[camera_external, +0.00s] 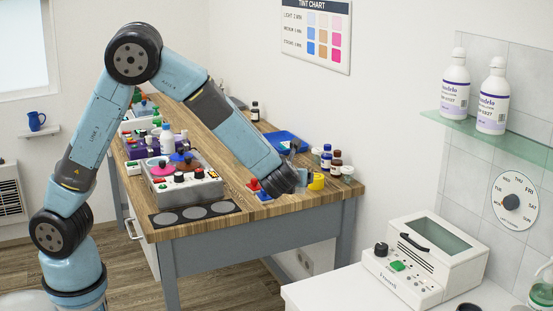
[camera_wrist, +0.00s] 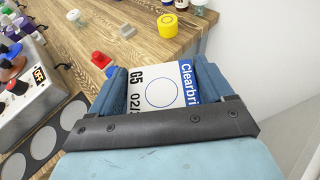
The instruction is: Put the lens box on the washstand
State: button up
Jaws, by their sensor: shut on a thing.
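The box in my gripper (camera_wrist: 158,84) is white with a blue band lettered "Clearbri", the text "G5 02/" and a blue circle; I take it as the lens box (camera_wrist: 163,94). It sits between both fingers in the wrist view. In the external view my gripper (camera_external: 301,178) is low over the right front part of the wooden table (camera_external: 226,127), and the arm mostly hides the box. Whether the box touches the tabletop I cannot tell. A white counter (camera_external: 330,293) at bottom right, below tiles, appears to be the washstand.
A white machine (camera_external: 425,262) with a lid stands on the counter. A glass shelf (camera_external: 500,140) with two bottles juts out above it. A yellow cylinder (camera_external: 317,181), a red item (camera_external: 253,184) and small bottles (camera_external: 331,160) are near my gripper. A gap separates table and counter.

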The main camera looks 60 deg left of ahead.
jog(key=s+d+m+t+h, duration=0.25)
jog(key=s+d, duration=0.65)
jog(key=d, duration=0.5)
jog(key=s+d+m+t+h, duration=0.1)
jog(key=s+d+m+h, duration=0.2)
jog(key=s+d, duration=0.85)
send_over(342, 299)
jog(key=s, duration=0.1)
jog(key=shift+t, duration=0.25)
jog(key=f, duration=0.9)
jog(key=shift+s+a, duration=0.1)
jog(key=shift+a, duration=0.2)
jog(key=shift+w+d+f, duration=0.3)
jog(key=shift+w+f, duration=0.2)
jog(key=shift+f, duration=1.75)
jog(key=o, duration=0.9)
jog(key=shift+o, duration=0.2)
